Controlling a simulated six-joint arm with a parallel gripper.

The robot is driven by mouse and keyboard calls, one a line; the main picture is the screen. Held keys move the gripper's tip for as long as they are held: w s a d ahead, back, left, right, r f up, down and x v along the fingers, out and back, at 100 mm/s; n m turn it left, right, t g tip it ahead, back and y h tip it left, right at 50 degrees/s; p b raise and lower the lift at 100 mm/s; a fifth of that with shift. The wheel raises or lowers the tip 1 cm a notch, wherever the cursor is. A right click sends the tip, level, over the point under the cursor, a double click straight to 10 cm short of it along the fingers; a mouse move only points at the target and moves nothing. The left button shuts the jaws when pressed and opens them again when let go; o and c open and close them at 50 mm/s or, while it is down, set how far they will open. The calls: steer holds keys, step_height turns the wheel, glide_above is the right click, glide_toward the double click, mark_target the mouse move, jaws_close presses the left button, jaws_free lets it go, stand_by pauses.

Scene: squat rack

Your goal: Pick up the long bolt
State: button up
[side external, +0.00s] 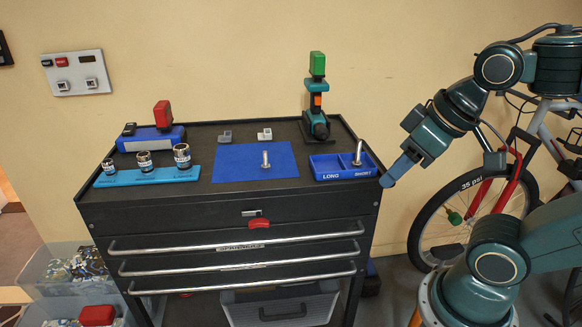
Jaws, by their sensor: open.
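A silver bolt (265,159) stands upright on the blue mat (230,170) on top of the black tool cart. Another silver bolt (358,152) stands in the compartment marked SHORT of the blue tray (329,175). The compartment marked LONG, on the left, looks empty. I cannot tell for sure from their size which bolt is the long one. My gripper (387,181) is off the cart's right edge, just right of the tray and pointing down to the left. It is open, and I see nothing in it. It is apart from both bolts.
Two small grey blocks (265,134) sit behind the mat. A socket rail (148,178) with three sockets and a blue-and-red tool (158,128) are at the left. A green-topped teal tool (317,100) stands tall behind the tray. A bicycle (470,200) is at the right.

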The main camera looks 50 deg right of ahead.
stand_by(0.4)
steer(key=shift+c, duration=0.9)
steer(key=w+d+r+m+g, duration=0.35)
steer(key=w+d+m, duration=0.35)
steer(key=w+d, duration=0.45)
steer(key=w+d+f+m+g, duration=0.1)
steer(key=w+d+m, duration=0.2)
steer(key=d, duration=0.4)
steer(key=w+d+f+m+g, duration=0.1)
steer(key=w+d+f+m, duration=0.1)
steer(key=d, duration=0.5)
steer(key=shift+w+d+m, duration=0.3)
steer(key=shift+w+m, duration=0.1)
steer(key=shift+w, duration=0.5)
steer(key=shift+f, duration=0.2)
